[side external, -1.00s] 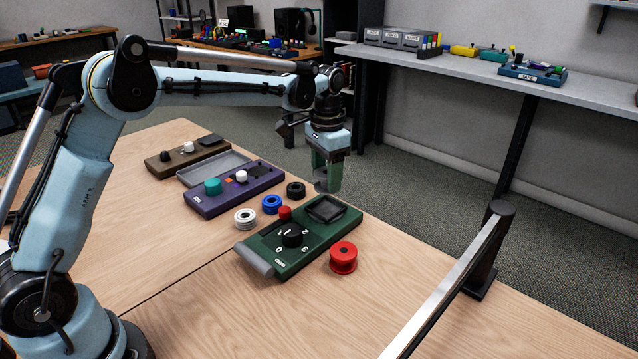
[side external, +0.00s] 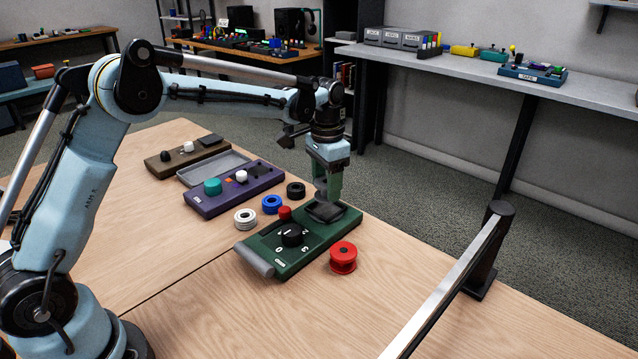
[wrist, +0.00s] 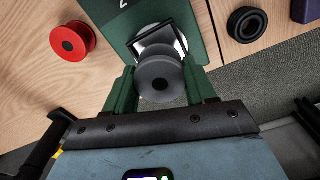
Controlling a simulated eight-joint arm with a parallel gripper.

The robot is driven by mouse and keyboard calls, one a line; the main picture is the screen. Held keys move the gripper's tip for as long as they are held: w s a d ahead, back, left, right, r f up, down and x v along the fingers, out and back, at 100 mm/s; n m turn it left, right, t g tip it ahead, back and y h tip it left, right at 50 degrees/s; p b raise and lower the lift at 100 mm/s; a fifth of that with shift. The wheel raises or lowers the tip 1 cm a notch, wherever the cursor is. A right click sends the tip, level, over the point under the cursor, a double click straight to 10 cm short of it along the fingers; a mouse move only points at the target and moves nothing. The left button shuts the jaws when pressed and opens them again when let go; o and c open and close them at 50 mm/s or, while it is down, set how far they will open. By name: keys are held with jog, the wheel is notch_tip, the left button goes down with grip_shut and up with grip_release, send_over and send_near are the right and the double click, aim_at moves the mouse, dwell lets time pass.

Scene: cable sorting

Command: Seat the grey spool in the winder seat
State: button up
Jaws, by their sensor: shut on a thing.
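The grey spool (wrist: 160,75) is between the two green fingers of my gripper (wrist: 162,92) in the wrist view, and the fingers are shut on it. In the side view my gripper (side external: 328,190) is low over the far end of the green winder unit (side external: 290,262). The dark square seat (side external: 338,213) lies at that end, directly under or very close to the spool. In the wrist view the spool hides much of the seat (wrist: 151,35). I cannot tell whether the spool touches the seat.
A red spool (side external: 343,257) stands beside the green unit on the near side. Black (side external: 296,190), blue (side external: 271,204) and white (side external: 245,218) spools lie on its far side. A purple unit (side external: 215,203) is behind them. The wooden table's near right is clear up to a metal rail (side external: 450,280).

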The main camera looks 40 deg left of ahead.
jog(key=shift+f, duration=1.6)
dwell(0.8)
jog(key=o, duration=1.4)
jog(key=shift+r, duration=3.5)
jog(key=shift+s+r, duration=0.1)
